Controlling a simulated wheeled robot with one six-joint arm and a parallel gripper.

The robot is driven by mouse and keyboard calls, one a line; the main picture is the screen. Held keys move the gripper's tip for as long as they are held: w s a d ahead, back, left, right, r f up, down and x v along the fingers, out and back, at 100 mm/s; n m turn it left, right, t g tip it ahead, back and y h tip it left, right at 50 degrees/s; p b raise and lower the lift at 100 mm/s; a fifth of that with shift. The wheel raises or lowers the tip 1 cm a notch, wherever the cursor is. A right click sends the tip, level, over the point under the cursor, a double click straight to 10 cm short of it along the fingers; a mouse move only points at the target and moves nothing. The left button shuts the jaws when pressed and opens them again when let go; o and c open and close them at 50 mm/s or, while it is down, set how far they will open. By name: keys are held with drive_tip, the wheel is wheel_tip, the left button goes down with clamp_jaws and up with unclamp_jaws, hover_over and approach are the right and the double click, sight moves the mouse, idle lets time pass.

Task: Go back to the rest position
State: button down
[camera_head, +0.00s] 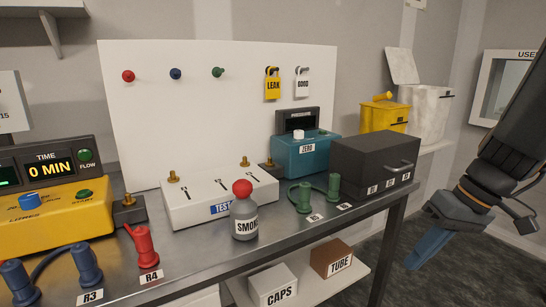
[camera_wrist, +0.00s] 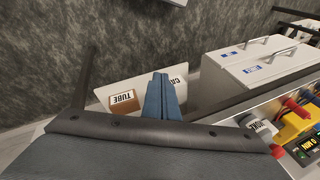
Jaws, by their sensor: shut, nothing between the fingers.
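My gripper (camera_head: 428,246) hangs at the right in the head view, past the right end of the steel bench (camera_head: 290,222) and over the dark floor. Its blue fingers point down, are shut together and hold nothing. In the wrist view the closed fingers (camera_wrist: 158,98) show at the middle, with the lower shelf and its boxes beyond them. The gripper touches nothing that I can see.
On the bench stand a dark box (camera_head: 375,163), green fittings (camera_head: 319,194), a grey SMOKE bottle (camera_head: 244,217), a white TEST block (camera_head: 219,194) and a yellow unit (camera_head: 55,224). The lower shelf holds CAPS (camera_head: 272,286) and TUBE (camera_head: 331,260) boxes. Floor at the right is clear.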

drive_tip(key=s+a+f+g+h+p, duration=0.1)
drive_tip(key=s+a+h+p, duration=0.1)
drive_tip(key=a, duration=0.4)
drive_tip(key=s+a+f+m+h+p, duration=0.1)
drive_tip(key=s+a+h+p, duration=0.1)
drive_tip(key=a, duration=0.5)
drive_tip(key=shift+m+g+p, duration=0.3)
drive_tip(key=shift+g+p, duration=0.1)
drive_tip(key=shift+p, duration=0.25)
drive_tip(key=shift+a, duration=0.2)
